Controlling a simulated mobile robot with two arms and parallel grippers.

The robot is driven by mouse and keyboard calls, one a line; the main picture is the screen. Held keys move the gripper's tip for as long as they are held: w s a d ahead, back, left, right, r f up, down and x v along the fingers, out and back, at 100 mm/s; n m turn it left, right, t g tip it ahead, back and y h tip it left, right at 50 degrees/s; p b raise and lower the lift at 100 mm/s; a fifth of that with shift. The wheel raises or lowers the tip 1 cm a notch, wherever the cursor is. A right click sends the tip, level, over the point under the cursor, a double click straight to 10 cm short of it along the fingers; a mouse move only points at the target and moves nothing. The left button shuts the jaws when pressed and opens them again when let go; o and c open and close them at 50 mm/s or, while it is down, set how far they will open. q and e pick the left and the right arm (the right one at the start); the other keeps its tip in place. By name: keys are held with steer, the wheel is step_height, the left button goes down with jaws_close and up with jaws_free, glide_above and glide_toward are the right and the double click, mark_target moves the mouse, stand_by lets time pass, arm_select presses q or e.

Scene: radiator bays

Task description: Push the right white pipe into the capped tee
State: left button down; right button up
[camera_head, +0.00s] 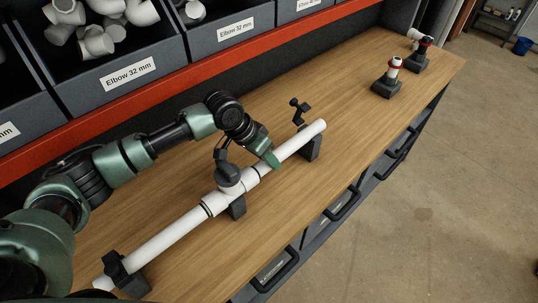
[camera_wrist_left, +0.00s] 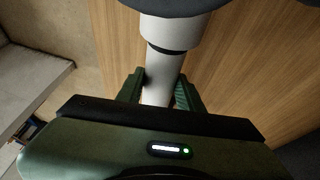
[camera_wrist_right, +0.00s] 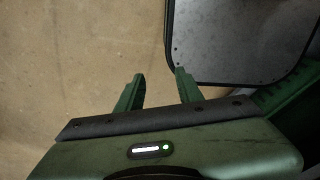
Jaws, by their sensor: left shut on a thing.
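The right white pipe (camera_head: 300,138) lies along the bench, its far end on a dark support. Its near end meets the white tee (camera_head: 228,180), which sits in a dark holder with a dark clamp over it. The left white pipe (camera_head: 160,235) runs from the tee's other side to a near clamp. My left gripper (camera_head: 271,161) is shut around the right pipe close to the tee. The left wrist view shows the pipe between the fingers (camera_wrist_left: 160,84) and a dark band at the tee's socket; how deep the pipe sits is hidden. My right gripper (camera_wrist_right: 160,77) is open and empty.
Dark bins of elbows (camera_head: 105,40) stand behind a red rail (camera_head: 150,85) along the back. An open dark clamp (camera_head: 299,110) stands beside the right pipe. Small fittings in dark holders (camera_head: 387,85) stand at the far end. The bench front right is clear.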

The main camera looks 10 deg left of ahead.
arm_select(q)
steer(key=shift+a+f, duration=0.1)
steer(key=shift+f, duration=0.05)
steer(key=c, duration=1.3)
jaws_free()
steer(key=o, duration=0.4)
steer(key=shift+d, duration=0.2)
steer(key=shift+a+r, duration=0.3)
steer(key=shift+r, duration=0.2)
steer(key=b+v, duration=0.1)
steer(key=v, duration=0.4)
steer(key=shift+r+b, duration=0.2)
steer(key=shift+b, duration=0.2)
steer(key=shift+s+a+r, duration=0.15)
steer(key=shift+a+r, duration=0.15)
steer(key=shift+r, duration=0.3)
arm_select(e)
steer(key=shift+w+d+f, duration=0.1)
steer(key=shift+w+f, duration=0.2)
steer(key=shift+f, duration=0.2)
steer(key=shift+w+d+f, duration=0.1)
steer(key=shift+w+f, duration=0.2)
steer(key=shift+f, duration=0.2)
steer(key=shift+a, duration=0.15)
